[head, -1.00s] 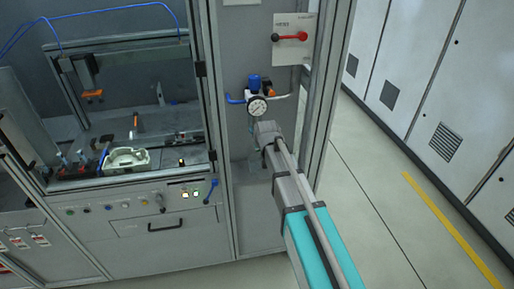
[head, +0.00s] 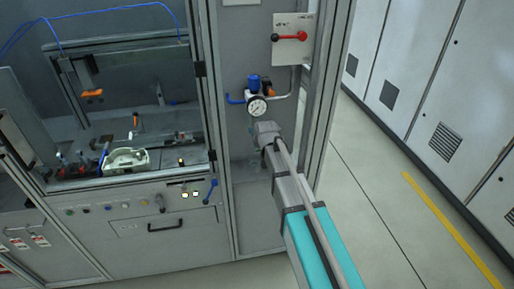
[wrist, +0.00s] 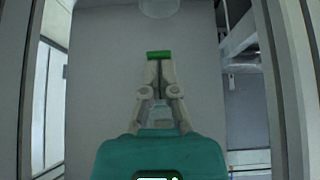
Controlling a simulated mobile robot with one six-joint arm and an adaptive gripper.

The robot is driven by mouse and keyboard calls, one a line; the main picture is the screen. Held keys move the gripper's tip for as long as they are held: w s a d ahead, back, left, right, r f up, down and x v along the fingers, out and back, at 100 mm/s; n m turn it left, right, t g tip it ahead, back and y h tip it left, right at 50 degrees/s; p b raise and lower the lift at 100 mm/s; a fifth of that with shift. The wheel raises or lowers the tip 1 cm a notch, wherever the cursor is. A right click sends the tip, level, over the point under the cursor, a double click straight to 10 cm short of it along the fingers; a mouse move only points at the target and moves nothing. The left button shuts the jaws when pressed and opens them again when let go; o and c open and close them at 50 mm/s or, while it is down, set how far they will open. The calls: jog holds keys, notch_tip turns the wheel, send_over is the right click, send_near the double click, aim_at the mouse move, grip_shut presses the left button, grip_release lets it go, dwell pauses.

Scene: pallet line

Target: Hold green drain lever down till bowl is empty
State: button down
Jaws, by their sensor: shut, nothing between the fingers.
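The green drain lever (wrist: 158,54) shows as a short green bar at the tips of my gripper (wrist: 159,63) in the wrist view. My gripper's fingers are together with nothing between them. The tips meet the lever's near edge in the picture; I cannot tell whether they press on it. The clear bowl (wrist: 158,7) is partly visible at the top edge, beyond the lever; its water level cannot be made out. In the head view my arm's end covers the lever and my fingers, below the round gauge (head: 257,106).
A blue knob (head: 253,84) tops the regulator, with pipes at both sides. Frame posts (head: 324,100) stand close at the right. A work cell with a white tray (head: 127,160) lies left. Open floor (head: 390,210) is at the right.

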jog(key=shift+r, duration=0.1)
jog(key=shift+r+p, duration=0.7)
jog(key=shift+p, duration=0.1)
jog(key=shift+r, duration=0.2)
dwell(0.3)
jog(key=s+r+p, duration=0.3)
jog(key=r+p, duration=0.6)
jog(key=shift+s+d, duration=0.15)
jog(key=shift+d, duration=0.2)
jog(key=shift+s+d+f, duration=0.1)
dwell(0.7)
jog(key=s+d+f+m+g+b, duration=0.1)
jog(key=s+d+f+g+b, duration=0.1)
jog(key=s+d, duration=0.7)
jog(key=s+d+f+m+g+h+b, duration=0.1)
jog(key=s+d+f+g+b, duration=0.2)
jog(key=s, duration=1.2)
jog(key=d+f+g, duration=0.1)
jog(key=d+f, duration=0.2)
jog(key=d, duration=0.3)
jog(key=shift+f+m+g+h, duration=0.25)
jog(key=shift+m+g+h, duration=0.05)
jog(key=shift+m+g, duration=0.1)
